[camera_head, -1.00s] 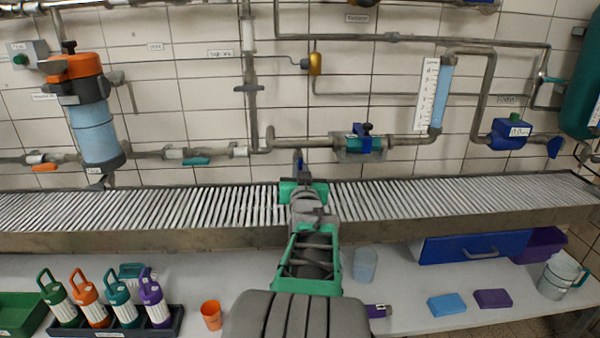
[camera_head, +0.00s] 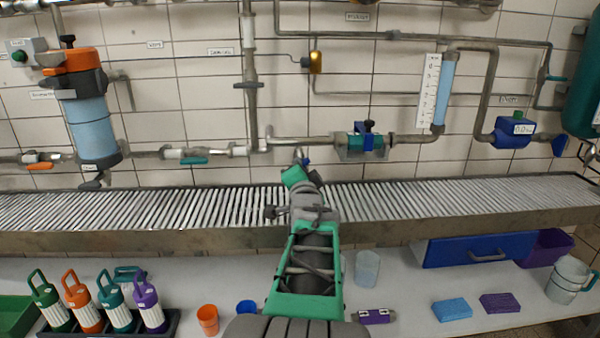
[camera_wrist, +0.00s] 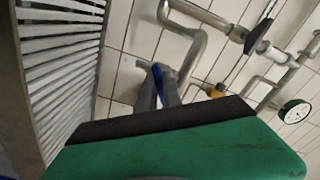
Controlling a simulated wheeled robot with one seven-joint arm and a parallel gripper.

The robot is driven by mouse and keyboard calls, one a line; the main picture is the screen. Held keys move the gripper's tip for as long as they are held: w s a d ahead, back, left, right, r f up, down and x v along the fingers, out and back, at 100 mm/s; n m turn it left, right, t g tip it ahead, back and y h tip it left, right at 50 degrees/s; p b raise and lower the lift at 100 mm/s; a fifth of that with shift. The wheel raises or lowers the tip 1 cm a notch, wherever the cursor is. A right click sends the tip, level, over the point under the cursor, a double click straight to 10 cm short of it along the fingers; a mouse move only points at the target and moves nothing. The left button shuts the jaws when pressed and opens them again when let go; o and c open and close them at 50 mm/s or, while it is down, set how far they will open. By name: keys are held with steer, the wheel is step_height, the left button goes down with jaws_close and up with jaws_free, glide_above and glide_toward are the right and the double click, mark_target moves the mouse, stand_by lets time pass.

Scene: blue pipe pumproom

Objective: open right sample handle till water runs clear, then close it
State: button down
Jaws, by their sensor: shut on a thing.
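A small blue sample handle (camera_head: 307,161) sits at a short tap below the wall pipe, just above the slatted grating. My gripper (camera_head: 300,162) reaches up to it over the grating, with its wrist tilted. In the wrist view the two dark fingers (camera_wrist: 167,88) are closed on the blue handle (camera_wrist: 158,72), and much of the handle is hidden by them. The tap's outlet is mostly hidden, and I cannot see any water running or its colour.
The slatted grating (camera_head: 440,199) runs along the wall. Below, a shelf (camera_head: 410,300) holds several bottles, an orange cup (camera_head: 208,319), a blue cup (camera_head: 246,308) and a clear beaker (camera_head: 367,268). A blue-green valve (camera_head: 362,141) is on the pipe to the right.

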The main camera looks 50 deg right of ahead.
steer(key=m+b, duration=0.1)
steer(key=m, duration=0.6)
stand_by(0.5)
steer(key=c, duration=1.5)
jaws_free()
steer(key=v, duration=0.7)
steer(key=shift+s+a+p, duration=0.25)
steer(key=shift+a+p, duration=0.05)
steer(key=shift+p, duration=0.15)
